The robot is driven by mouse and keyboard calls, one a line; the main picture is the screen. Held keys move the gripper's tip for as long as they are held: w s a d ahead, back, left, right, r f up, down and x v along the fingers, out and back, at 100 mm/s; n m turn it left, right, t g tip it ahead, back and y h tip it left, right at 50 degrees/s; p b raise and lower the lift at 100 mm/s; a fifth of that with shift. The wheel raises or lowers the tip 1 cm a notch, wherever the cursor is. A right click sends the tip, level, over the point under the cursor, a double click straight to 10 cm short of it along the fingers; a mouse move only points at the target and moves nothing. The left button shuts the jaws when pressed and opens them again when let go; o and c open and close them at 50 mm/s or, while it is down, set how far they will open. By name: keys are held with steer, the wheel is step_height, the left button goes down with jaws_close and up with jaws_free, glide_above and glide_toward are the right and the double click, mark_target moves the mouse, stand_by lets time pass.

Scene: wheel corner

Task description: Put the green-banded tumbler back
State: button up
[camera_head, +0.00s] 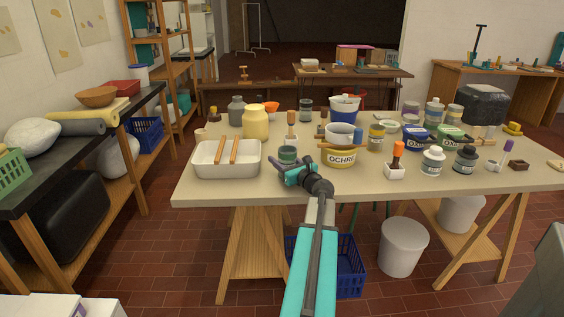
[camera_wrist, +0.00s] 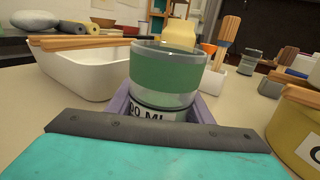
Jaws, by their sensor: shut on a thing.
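The green-banded tumbler (camera_head: 288,154) stands upright near the front edge of the table, just right of the white tray. In the wrist view it is a clear glass with a wide green band (camera_wrist: 166,72) and partly hidden printed lettering below it. My gripper (camera_head: 289,164) is shut on the tumbler, with a purple finger on each side low on the glass. The tumbler's base is hidden by the gripper, so I cannot tell whether it touches the table.
The white tray (camera_head: 227,173) with wooden sticks across it is close on the left. The yellow OCHRE tub (camera_head: 338,157) is close on the right. A cream jar (camera_head: 256,122) and a brush in a white holder (camera_head: 291,131) stand behind. Several pots crowd the right side.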

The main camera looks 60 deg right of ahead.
steer(key=shift+f, duration=0.1)
steer(key=o, duration=1.4)
steer(key=shift+s, duration=0.15)
steer(key=shift+v, duration=5.95)
